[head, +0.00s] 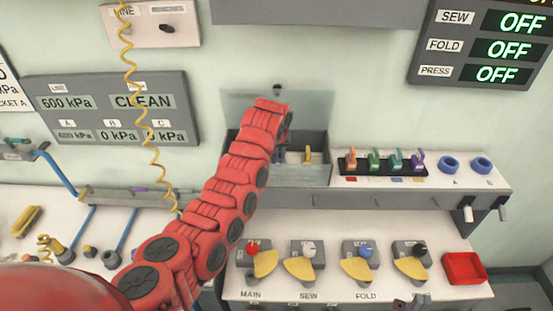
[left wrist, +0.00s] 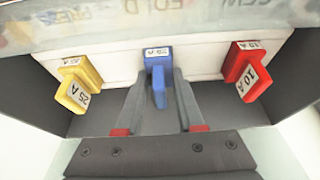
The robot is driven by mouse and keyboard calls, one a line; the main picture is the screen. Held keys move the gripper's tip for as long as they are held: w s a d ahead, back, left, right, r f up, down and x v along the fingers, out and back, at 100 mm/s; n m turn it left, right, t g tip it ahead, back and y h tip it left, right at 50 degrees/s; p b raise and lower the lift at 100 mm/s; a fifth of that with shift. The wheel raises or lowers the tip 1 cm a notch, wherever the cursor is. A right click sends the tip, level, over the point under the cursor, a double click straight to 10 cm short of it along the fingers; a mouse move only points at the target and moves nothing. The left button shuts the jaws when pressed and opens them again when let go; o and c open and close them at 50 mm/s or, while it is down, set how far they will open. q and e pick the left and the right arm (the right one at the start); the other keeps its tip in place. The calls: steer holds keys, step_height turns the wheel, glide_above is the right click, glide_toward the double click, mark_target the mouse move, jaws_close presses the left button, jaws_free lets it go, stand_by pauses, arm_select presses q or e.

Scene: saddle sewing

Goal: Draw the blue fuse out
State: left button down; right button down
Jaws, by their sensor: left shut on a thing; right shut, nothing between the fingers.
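The fuse's lower end is hard to make out. In the head view my red left arm covers much of the fuse box (head: 300,174) and hides the left gripper. My right gripper (head: 412,304) shows small at the bottom edge, shut and empty.
Below are several switches with yellow flaps and a red tray (head: 464,268). A yellow coiled cord (head: 150,152) hangs left of my arm.

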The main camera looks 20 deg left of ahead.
arm_select(q)
steer(key=shift+r, duration=0.1)
steer(key=shift+r, duration=0.15)
steer(key=shift+r+b, duration=0.3)
steer(key=shift+r, duration=0.4)
steer(key=shift+r, duration=0.15)
steer(key=shift+r, duration=1.05)
steer(key=shift+r+b, duration=0.5)
steer(key=shift+r, duration=1.45)
